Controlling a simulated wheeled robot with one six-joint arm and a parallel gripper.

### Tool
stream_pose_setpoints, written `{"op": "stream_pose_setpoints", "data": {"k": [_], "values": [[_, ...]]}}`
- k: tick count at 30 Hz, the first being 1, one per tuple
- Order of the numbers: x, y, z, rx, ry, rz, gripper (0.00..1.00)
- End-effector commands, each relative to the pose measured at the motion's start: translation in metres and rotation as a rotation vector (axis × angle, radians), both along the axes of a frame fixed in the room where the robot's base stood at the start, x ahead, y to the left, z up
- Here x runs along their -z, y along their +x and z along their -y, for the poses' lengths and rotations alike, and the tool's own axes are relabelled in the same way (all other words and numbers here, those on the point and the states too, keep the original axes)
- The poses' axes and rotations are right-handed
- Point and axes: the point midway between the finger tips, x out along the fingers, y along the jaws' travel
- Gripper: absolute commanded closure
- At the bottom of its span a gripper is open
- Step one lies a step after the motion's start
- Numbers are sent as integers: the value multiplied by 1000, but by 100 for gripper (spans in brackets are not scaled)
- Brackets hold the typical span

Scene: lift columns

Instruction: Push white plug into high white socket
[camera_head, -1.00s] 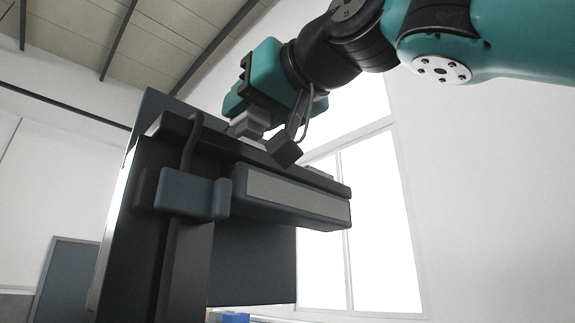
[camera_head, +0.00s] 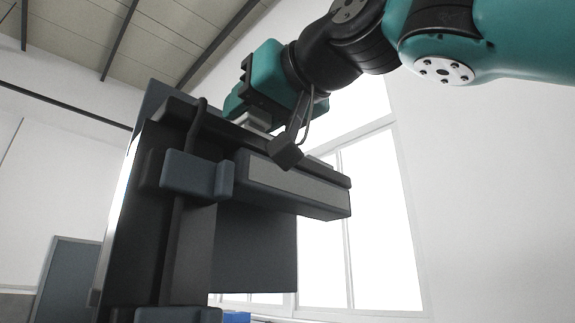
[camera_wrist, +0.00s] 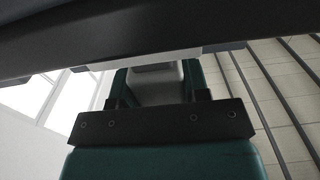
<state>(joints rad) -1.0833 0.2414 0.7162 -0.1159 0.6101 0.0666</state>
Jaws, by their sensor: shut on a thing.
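My gripper (camera_wrist: 155,85) is shut on the white plug (camera_wrist: 152,75), which shows pale between the two teal fingers in the wrist view. The plug's far end meets a whitish strip (camera_wrist: 180,53) under a dark edge; this may be the high white socket, but I cannot tell. Whether the plug is touching it or inside it is hidden. In the head view my gripper (camera_head: 252,112) is above and behind the top of a dark column (camera_head: 140,215). A pale grey piece (camera_head: 260,117) shows below it, its lower part hidden by the column's top edge.
A dark beam with a light grey face (camera_head: 292,184) juts right from the column, just below my gripper. A blue-grey block (camera_head: 195,175) sits on the column's front. A window (camera_head: 365,225) and white wall lie behind. Open space shows right of the beam.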

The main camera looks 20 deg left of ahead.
Motion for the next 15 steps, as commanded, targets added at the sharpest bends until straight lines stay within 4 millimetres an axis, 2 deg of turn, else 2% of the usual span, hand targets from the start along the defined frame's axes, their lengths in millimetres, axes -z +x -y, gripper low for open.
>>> {"op": "stream_pose_setpoints", "data": {"k": [15], "values": [[10,0,0,0,1,0,82]]}}
